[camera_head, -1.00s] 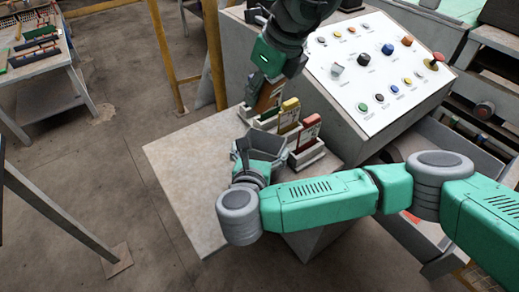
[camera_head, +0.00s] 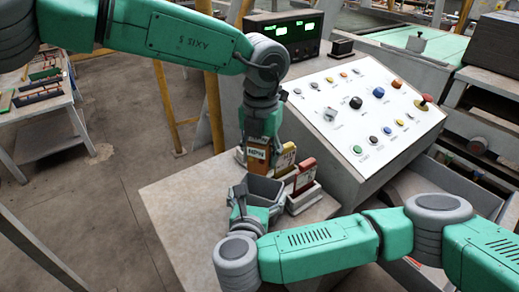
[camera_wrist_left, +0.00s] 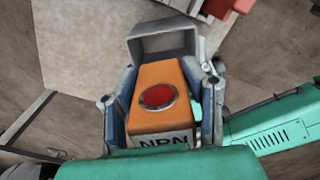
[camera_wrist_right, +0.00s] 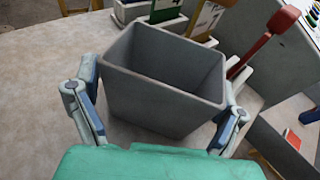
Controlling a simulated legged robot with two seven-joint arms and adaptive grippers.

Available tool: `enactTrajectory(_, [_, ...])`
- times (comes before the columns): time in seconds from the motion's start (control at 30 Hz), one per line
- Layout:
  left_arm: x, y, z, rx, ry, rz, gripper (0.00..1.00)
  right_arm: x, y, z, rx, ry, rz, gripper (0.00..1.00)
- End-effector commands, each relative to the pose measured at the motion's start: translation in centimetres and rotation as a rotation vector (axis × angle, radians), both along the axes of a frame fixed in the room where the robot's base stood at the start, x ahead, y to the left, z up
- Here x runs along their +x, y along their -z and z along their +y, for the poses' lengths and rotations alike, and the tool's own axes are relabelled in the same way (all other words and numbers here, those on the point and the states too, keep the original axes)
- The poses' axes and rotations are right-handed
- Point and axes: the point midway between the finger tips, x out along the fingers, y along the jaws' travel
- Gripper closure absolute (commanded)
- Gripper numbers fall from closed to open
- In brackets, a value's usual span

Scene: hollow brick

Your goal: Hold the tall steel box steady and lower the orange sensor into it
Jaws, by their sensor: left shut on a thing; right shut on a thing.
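The orange sensor (camera_head: 257,158) has a label and a round red face, clear in the left wrist view (camera_wrist_left: 158,97). My left gripper (camera_head: 259,146) is shut on it, fingers on both sides, holding it pointing down just behind and above the box in the head view. The steel box (camera_head: 265,188) is a grey, open-topped container on the table. My right gripper (camera_head: 247,208) is shut on it; its fingers flank the box in the right wrist view (camera_wrist_right: 160,110). The box interior (camera_wrist_right: 165,65) looks empty from there. The sensor's lower end is partly hidden behind the box rim.
A yellow-topped piece (camera_head: 286,157) and a red-topped piece (camera_head: 304,172) stand in pale holders right beside the box. The sloped button panel (camera_head: 365,100) rises to the right. The tabletop (camera_head: 185,205) is clear on the left.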

Motion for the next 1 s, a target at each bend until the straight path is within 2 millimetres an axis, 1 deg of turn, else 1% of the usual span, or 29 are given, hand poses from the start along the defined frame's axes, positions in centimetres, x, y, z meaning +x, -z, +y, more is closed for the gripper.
enactTrajectory(0.03, [0.0, 0.1, 0.0, 0.001, 0.020, 0.006, 0.99, 0.2, 0.1, -0.3, -0.006, 0.009, 0.000, 0.52])
enactTrajectory(0.27, [0.1, 0.8, 0.0, 0.005, 0.045, 0.011, 0.99, 0.2, 0.1, -0.3, -0.007, 0.009, -0.001, 0.52])
enactTrajectory(0.6, [0.0, 3.3, 0.1, 0.005, 0.042, 0.012, 0.99, 0.2, 0.1, -0.4, -0.008, 0.010, -0.001, 0.52])
enactTrajectory(0.7, [0.0, 3.7, 0.0, 0.005, 0.042, 0.011, 0.99, 0.2, 0.1, -0.4, -0.008, 0.010, -0.001, 0.52])
enactTrajectory(1.0, [0.1, 4.0, 0.0, 0.004, 0.042, 0.010, 0.99, 0.2, 0.1, -0.4, -0.008, 0.010, -0.001, 0.52])
